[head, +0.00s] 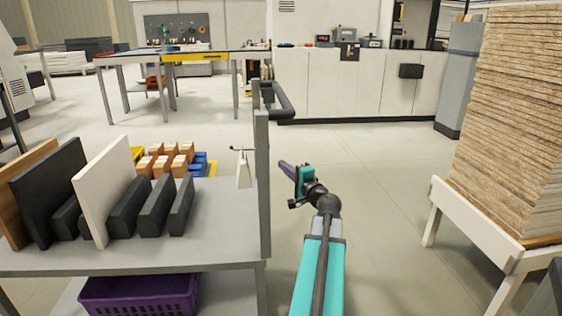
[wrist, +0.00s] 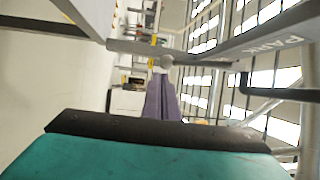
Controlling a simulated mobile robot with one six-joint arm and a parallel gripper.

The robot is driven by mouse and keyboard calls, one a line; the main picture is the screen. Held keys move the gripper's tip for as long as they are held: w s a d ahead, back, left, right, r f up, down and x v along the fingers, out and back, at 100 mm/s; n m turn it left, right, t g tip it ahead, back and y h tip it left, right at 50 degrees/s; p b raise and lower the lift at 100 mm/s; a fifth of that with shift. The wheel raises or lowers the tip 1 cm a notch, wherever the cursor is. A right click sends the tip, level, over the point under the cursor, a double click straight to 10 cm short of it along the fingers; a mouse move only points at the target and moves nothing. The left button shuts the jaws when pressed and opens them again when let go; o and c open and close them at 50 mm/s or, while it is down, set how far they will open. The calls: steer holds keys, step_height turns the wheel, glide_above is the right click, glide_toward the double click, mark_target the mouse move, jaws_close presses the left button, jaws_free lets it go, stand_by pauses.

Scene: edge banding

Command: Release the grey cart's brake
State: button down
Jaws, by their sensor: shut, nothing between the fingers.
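The grey cart (head: 190,250) stands at the left with an upright post and a dark push handle (head: 285,100). My gripper (head: 284,165) is right of the post, shut and empty. Its purple fingers (wrist: 163,98) point towards the knob; whether they touch cannot be told.
A tall board stack (head: 515,120) on a white stand (head: 480,215) is at the right. Floor between is clear.

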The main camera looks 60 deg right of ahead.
steer(key=shift+f+p+v, duration=0.15)
steer(key=shift+p+v, duration=0.1)
steer(key=shift+v, duration=0.95)
steer(key=shift+f+p+v, duration=0.15)
steer(key=shift+p+v, duration=0.05)
steer(key=shift+v, duration=1.05)
steer(key=shift+d, duration=0.1)
